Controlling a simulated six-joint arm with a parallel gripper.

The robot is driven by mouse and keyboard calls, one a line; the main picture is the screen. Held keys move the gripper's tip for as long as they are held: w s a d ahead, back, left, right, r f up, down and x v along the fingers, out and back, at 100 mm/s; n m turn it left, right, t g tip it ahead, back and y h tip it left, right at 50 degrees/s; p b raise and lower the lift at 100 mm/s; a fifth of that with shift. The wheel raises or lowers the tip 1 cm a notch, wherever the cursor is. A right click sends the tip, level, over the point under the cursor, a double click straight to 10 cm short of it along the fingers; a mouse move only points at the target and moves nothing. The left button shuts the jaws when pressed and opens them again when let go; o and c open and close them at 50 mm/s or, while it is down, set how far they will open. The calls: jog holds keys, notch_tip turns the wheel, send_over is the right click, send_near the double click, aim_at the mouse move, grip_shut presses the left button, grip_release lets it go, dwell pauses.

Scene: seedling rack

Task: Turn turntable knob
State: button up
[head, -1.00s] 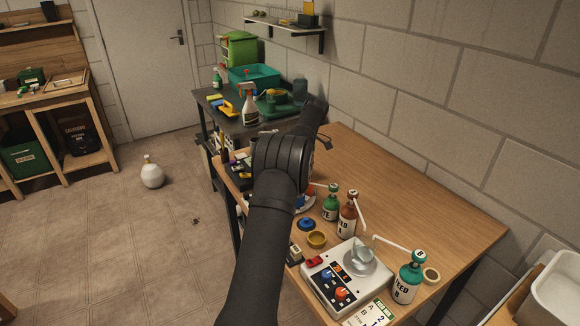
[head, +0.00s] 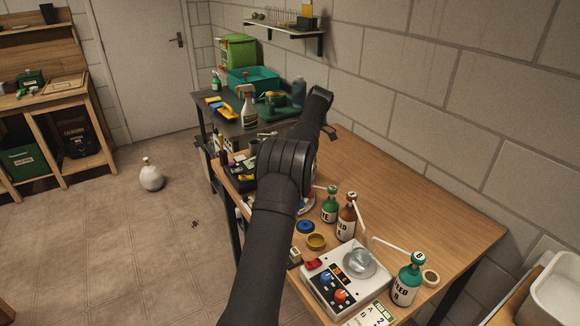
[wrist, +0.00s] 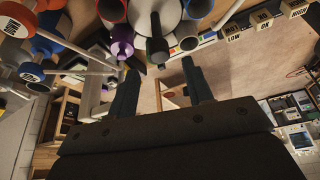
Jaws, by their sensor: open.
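A white box-shaped device (head: 318,291) stands near the front of the wooden table. It has a blue knob (head: 326,278), an orange knob (head: 341,296) and a round top with a clear vessel (head: 359,262) on it. A pale round disc (head: 307,207) shows partly behind my arm; a pale disc is also at the top of the wrist view (wrist: 165,14). I cannot tell which part is the turntable knob. My gripper (wrist: 162,82) is open and empty in the wrist view, its two fingers apart. In the head view my arm hides it.
Feed bottles stand close to the device: green (head: 330,204), brown (head: 347,218) and another green one (head: 406,279). A yellow cup (head: 316,242) and a blue lid (head: 305,227) lie beside them. The wooden table's right half (head: 410,190) is clear. A dark table (head: 215,115) with trays is behind.

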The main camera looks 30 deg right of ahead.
jog(key=shift+v, duration=1.65)
jog(key=x, duration=0.7)
jog(key=shift+a+f, duration=0.15)
jog(key=shift+f, duration=0.1)
